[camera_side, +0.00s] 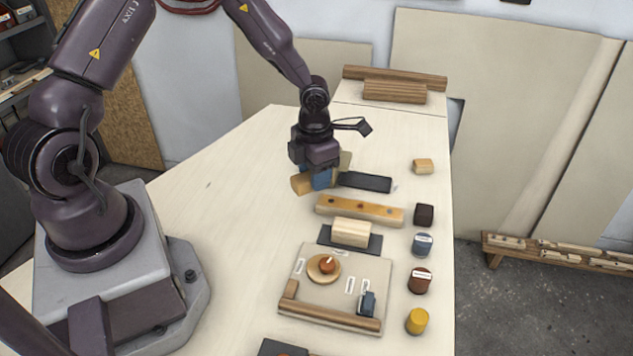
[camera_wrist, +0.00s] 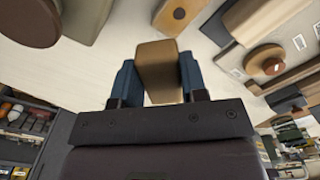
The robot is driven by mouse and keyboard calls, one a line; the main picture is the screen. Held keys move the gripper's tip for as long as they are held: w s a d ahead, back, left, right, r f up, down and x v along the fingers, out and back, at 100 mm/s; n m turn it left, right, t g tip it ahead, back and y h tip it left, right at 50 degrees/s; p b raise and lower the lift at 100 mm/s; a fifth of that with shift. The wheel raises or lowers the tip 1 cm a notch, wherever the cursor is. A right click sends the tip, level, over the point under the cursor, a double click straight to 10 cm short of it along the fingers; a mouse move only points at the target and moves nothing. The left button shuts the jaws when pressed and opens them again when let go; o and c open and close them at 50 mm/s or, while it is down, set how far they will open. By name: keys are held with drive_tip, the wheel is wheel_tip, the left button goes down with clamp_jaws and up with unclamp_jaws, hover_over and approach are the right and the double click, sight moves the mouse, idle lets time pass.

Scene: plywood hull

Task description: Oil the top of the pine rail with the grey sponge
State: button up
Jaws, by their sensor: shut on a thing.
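The pine rail (camera_side: 360,210) is a long orange-tan bar with dark round spots on top, lying across the bench. Its end with one dark spot shows at the top of the wrist view (camera_wrist: 180,13). My gripper (camera_side: 322,178) is above the bench, left of and behind the rail in the side view. Its blue fingers are shut on a tan-brown block (camera_wrist: 157,66), which also shows in the side view (camera_side: 301,184). The block looks tan rather than grey, and I see no clearly grey sponge elsewhere. Block and rail appear apart; the block's underside is hidden.
A dark slab (camera_side: 365,181) lies just right of my gripper. A pale block (camera_side: 351,230) sits on a dark pad in front of the rail. A tray (camera_side: 318,290) holds a round wooden piece. Several small items line the right edge. The bench's left is clear.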

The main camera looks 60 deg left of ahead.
drive_tip(key=shift+r, duration=2.2)
drive_tip(key=shift+d, duration=0.1)
